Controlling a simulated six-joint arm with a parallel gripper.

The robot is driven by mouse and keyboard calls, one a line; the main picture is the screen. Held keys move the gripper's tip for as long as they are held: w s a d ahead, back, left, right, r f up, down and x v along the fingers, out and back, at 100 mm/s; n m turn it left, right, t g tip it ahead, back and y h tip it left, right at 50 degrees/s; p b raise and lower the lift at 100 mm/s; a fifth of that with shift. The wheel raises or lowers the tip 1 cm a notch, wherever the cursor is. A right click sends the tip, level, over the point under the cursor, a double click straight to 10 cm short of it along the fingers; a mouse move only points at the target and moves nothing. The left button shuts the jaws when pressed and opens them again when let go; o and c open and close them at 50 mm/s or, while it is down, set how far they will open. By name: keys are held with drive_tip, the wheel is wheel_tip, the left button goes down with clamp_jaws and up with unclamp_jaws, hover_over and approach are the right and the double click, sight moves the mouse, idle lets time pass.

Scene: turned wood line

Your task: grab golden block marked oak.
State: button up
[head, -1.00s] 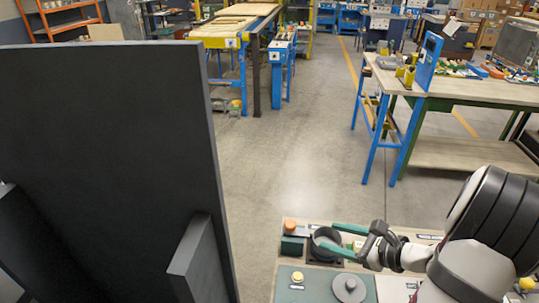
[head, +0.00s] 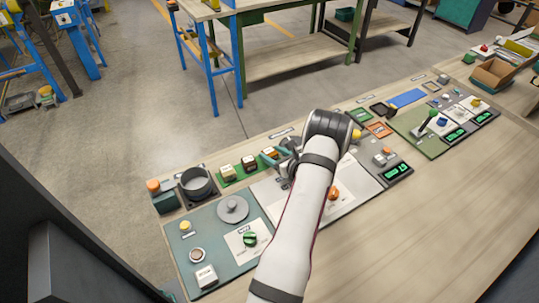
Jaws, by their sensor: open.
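A row of small blocks stands on a green strip (head: 230,180) at the back left of the bench. The left block (head: 226,170) is pale tan and the middle block (head: 249,163) is dark brown. The right block (head: 269,152) looks golden tan and is partly hidden by my gripper. The markings are too small to read, so I cannot tell which one says oak.
Left of the blocks are a dark round pot (head: 197,184) and an orange-topped green box (head: 162,196). A grey lidded disc (head: 232,209) lies in front. Control panels and coloured frames fill the right side. The bench front right is bare.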

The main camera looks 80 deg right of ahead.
drive_tip(key=shift+x, duration=0.95)
clamp_jaws()
